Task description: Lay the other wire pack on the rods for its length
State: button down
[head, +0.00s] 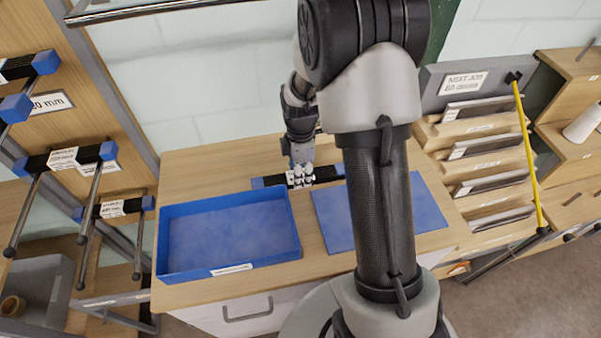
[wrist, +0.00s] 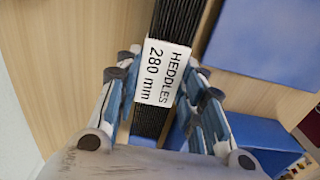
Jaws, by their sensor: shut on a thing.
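My gripper (head: 299,178) is shut on a wire pack (head: 327,172) at the back of the wooden table, between the blue tray and the blue mat. The pack is a black bundle with blue ends. In the wrist view, the fingers of my gripper (wrist: 160,95) stand on either side of the pack (wrist: 180,20), whose white label reads "HEDDLES 280 mm". Whether the pack touches the table is unclear. Rods (head: 24,213) stick out from the rack at left. Several similar packs, such as one with blue ends (head: 64,158), lie across rods there.
The blue tray (head: 230,269) at the table's front left looks empty. The flat blue mat (head: 433,213) is partly behind my arm. At right stands a sloped rack (head: 436,135) with several slots, a "NEXT JOB" card (head: 465,83) and a yellow bar (head: 528,150).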

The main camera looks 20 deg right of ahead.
jog(key=c, duration=1.5)
grip_release()
jog(key=shift+f, duration=0.15)
jog(key=o, duration=0.4)
jog(key=shift+o, duration=0.2)
